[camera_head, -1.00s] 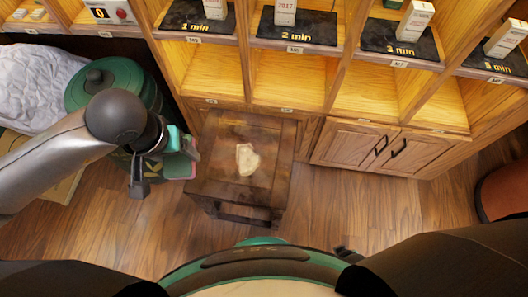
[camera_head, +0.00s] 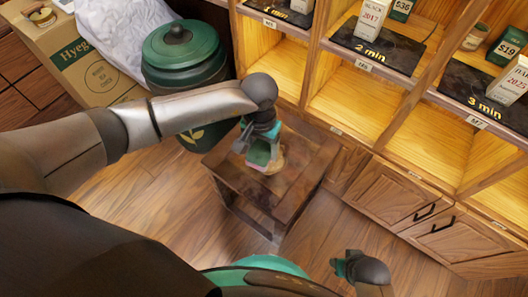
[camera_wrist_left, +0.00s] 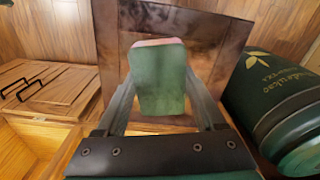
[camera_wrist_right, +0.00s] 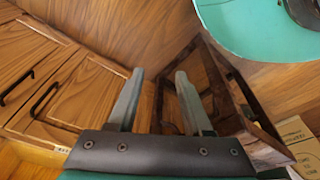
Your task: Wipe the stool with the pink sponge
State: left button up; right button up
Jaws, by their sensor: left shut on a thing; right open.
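The dark wooden stool (camera_head: 305,170) stands in front of the shelf, its square top blotched with stains. My left gripper (camera_head: 258,152) is over the stool top and shut on the sponge. In the left wrist view the sponge (camera_wrist_left: 158,85) shows a green face with a pink strip at its far end, between the two fingers, against the stool top (camera_wrist_left: 215,48). I cannot tell whether it touches the wood. A pale patch shows beside the gripper, partly hidden. My right gripper (camera_wrist_right: 155,98) is open and empty, low beside the stool's legs (camera_wrist_right: 225,85).
A green lidded canister (camera_head: 185,60) stands behind my left arm, close to the stool. A wooden shelf (camera_head: 345,100) with cupboard doors (camera_head: 400,205) runs along the back right. A cardboard box (camera_head: 75,50) and a white bag (camera_head: 120,35) lie at the left.

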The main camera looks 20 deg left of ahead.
pick_arm(q)
jog(key=shift+w+d+f, duration=0.2)
jog(key=shift+w+f, duration=0.15)
jog(key=shift+f, duration=0.35)
jog(key=shift+f+b, duration=0.5)
jog(key=shift+b, duration=0.15)
jog(key=shift+f+b, duration=1.35)
jog(key=shift+f, duration=0.55)
pick_arm(e)
jog(key=w+r+t, duration=0.1)
jog(key=w+r, duration=0.2)
jog(key=r, duration=0.5)
jog(key=shift+w+a+r, duration=0.2)
jog(key=shift+w+a, duration=0.15)
jog(key=shift+a, duration=0.1)
